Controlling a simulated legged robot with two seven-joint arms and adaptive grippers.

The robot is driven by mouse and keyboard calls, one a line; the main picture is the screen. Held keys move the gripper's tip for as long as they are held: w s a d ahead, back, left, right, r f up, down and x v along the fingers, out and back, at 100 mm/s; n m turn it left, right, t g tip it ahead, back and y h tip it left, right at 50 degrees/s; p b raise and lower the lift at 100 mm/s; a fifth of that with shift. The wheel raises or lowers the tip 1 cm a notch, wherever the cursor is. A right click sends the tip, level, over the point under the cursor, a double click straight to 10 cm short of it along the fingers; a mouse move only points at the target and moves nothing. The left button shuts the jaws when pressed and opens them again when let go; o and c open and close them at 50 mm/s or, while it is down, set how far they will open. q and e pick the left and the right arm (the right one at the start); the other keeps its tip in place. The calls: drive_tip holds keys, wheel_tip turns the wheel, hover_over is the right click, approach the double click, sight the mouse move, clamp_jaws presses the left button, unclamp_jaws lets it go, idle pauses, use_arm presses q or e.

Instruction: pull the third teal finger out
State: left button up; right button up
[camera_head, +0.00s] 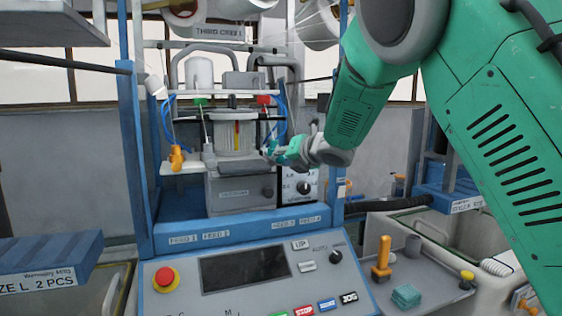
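My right arm reaches in from the upper right. Its gripper (271,150) is at the right side of the knitting machine's clear cylinder (234,142), at about mid height. The gripper is small and seen side-on, so I cannot tell whether its fingers are open or shut, or whether they touch anything. Teal shows at the gripper, but I cannot tell a held piece from the gripper's own colour. A folded-looking teal piece (406,295) lies on the grey side tray (437,290) at the lower right. No separate teal finger is clearly visible in the machine. My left gripper is out of view.
A blue frame (133,160) surrounds the machine. The control panel (185,296) has a red stop button (165,278) and a dark screen (245,266). An orange upright tool (382,258) stands on the side tray. An orange clip (177,157) is left of the cylinder. Bins flank the machine.

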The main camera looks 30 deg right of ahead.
drive_tip(key=o, duration=0.4)
drive_tip(key=shift+d+f, duration=0.15)
drive_tip(key=shift+d, duration=0.05)
drive_tip(key=shift+a, duration=0.1)
drive_tip(key=v, duration=1.2)
drive_tip(key=shift+f, duration=0.15)
